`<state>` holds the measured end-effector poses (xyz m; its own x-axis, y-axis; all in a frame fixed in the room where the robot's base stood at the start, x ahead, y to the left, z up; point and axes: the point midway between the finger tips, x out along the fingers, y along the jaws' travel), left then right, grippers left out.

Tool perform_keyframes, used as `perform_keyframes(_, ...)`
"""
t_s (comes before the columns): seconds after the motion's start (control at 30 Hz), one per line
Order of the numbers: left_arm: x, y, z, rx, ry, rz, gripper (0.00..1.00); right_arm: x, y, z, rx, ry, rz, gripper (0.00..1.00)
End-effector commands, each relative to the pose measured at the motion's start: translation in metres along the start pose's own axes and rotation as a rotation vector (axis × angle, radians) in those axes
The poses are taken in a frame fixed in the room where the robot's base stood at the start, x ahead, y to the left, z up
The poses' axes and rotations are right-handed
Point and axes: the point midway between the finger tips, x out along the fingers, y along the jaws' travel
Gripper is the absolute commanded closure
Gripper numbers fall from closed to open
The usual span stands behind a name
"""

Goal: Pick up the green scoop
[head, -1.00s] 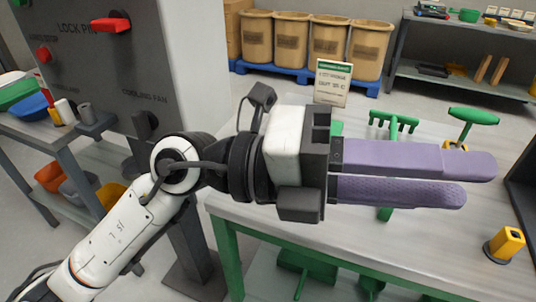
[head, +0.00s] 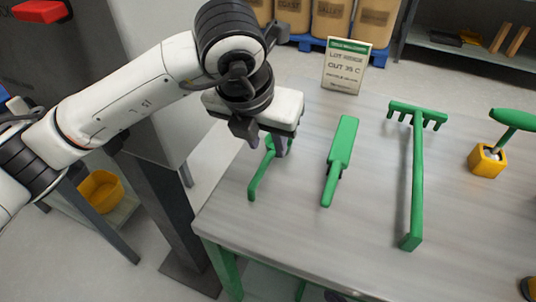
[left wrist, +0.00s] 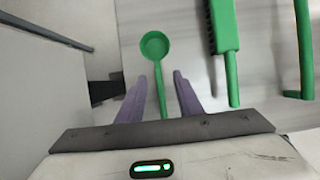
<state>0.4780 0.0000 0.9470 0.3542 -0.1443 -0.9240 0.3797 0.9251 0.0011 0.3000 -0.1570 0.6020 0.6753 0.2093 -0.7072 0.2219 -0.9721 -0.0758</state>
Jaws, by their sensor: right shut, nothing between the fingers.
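The green scoop (head: 259,177) lies near the left end of the grey table, its handle toward the table's front edge. In the head view its bowl is partly hidden by my left gripper (head: 281,148), which points down over it. In the left wrist view the scoop (left wrist: 155,47) shows its round bowl beyond the fingertips. Its handle runs back between the two purple fingers of my left gripper (left wrist: 159,80), which are open, with a gap on both sides. My right gripper is not in view.
A green brush (head: 341,150) and a green rake (head: 417,175) lie to the right of the scoop. Farther right, a green-handled tool stands in a yellow holder (head: 487,160). A sign (head: 345,66) stands at the back. A grey cabinet (head: 140,70) is at the left.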

Motion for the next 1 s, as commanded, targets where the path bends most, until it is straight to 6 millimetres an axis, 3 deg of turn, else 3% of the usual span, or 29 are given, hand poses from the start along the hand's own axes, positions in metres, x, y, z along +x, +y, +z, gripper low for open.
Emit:
perform_keyframes(0.5, 0.057, 0.004, -0.006, 0.000, 0.001, -0.003, 0.67, -0.003, 0.000, -0.007, 0.002, 0.007, 0.000, 1.00)
perform_keyframes(0.77, 0.061, 0.004, -0.005, 0.002, -0.002, -0.003, 0.67, -0.002, 0.002, -0.006, 0.002, 0.006, 0.003, 1.00)
perform_keyframes(1.0, 0.060, 0.004, -0.005, 0.002, -0.002, -0.003, 1.00, -0.002, 0.002, -0.005, 0.002, 0.005, 0.004, 1.00)
